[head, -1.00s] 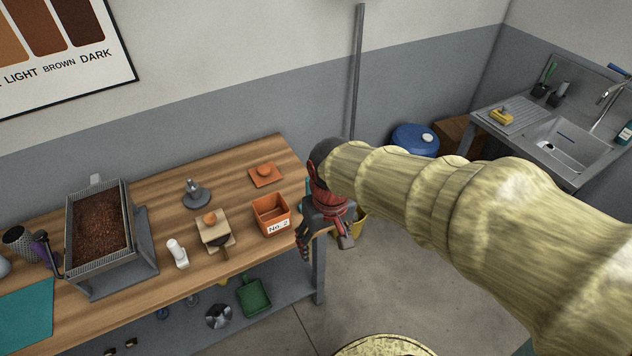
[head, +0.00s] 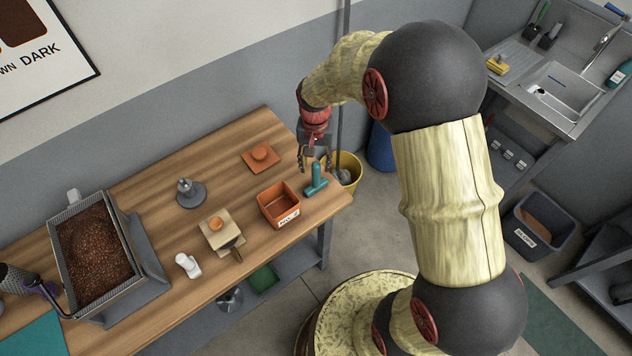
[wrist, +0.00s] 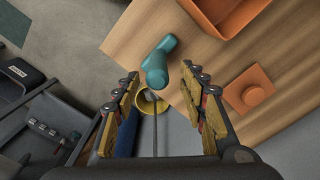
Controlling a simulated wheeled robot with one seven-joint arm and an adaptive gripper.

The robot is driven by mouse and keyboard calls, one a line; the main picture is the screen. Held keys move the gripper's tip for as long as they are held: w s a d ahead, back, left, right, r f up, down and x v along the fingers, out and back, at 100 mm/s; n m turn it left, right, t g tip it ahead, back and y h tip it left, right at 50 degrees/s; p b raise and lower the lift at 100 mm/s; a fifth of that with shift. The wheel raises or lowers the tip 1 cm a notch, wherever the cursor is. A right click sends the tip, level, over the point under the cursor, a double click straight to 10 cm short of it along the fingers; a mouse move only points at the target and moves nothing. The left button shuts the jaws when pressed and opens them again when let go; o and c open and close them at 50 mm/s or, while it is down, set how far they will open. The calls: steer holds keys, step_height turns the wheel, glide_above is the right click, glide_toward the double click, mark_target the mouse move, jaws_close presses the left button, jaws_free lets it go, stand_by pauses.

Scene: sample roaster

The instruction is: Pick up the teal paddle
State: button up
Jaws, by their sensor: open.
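The teal paddle (head: 316,181) stands near the right end of the wooden table, beside the orange box, with its handle pointing up. In the wrist view the teal paddle (wrist: 158,62) shows ahead of the fingertips, roughly centred between them. My gripper (head: 314,160) is open and empty, above and a little behind the paddle in the head view. In the wrist view the fingers of my gripper (wrist: 160,78) are spread wide on either side. I see no contact with the paddle.
The orange box (head: 279,205) stands just left of the paddle, and an orange lid (head: 261,156) lies behind it. A yellow bucket (head: 349,172) is on the floor past the table's end. The wooden table (head: 150,205) also holds a bean tray (head: 95,255).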

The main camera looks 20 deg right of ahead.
mark_target(316, 175)
steer(key=f, duration=0.3)
steer(key=f+b, duration=0.1)
steer(key=shift+s+f, duration=0.4)
steer(key=shift+f, duration=0.5)
steer(key=shift+r, duration=0.1)
steer(key=shift+c, duration=1.3)
steer(key=c, duration=0.8)
jaws_close()
